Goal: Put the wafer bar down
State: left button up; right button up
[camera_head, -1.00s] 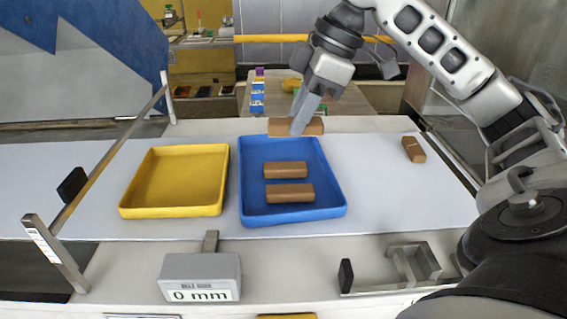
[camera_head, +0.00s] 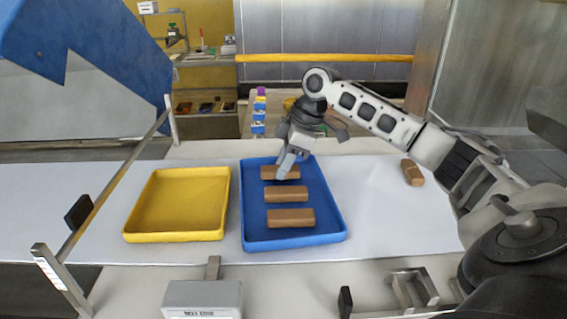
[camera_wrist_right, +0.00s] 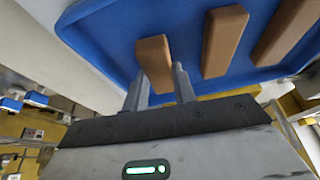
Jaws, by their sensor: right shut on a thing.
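My right gripper (camera_head: 285,170) is shut on a brown wafer bar (camera_head: 268,173) at the far end of the blue tray (camera_head: 334,225). In the right wrist view the held bar (camera_wrist_right: 153,62) is between the two fingers (camera_wrist_right: 160,88), close over the tray floor; I cannot tell whether it touches. Two more bars, a middle one (camera_head: 286,194) and a near one (camera_head: 290,218), lie in the tray in a row, roughly parallel to the held bar and apart from it. My left gripper is not in view.
An empty yellow tray (camera_head: 180,204) stands left of the blue tray. Another bar (camera_head: 412,172) lies on the white belt (camera_head: 385,215) at the right. A grey display box (camera_head: 203,299) and a metal bracket (camera_head: 412,288) are at the front. A blue housing (camera_head: 85,40) overhangs the left.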

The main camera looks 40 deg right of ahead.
jog(key=shift+f, duration=0.2)
jog(key=o, duration=0.8)
jog(key=shift+f, duration=0.1)
jog(key=shift+c, duration=0.2)
jog(key=v, duration=1.2)
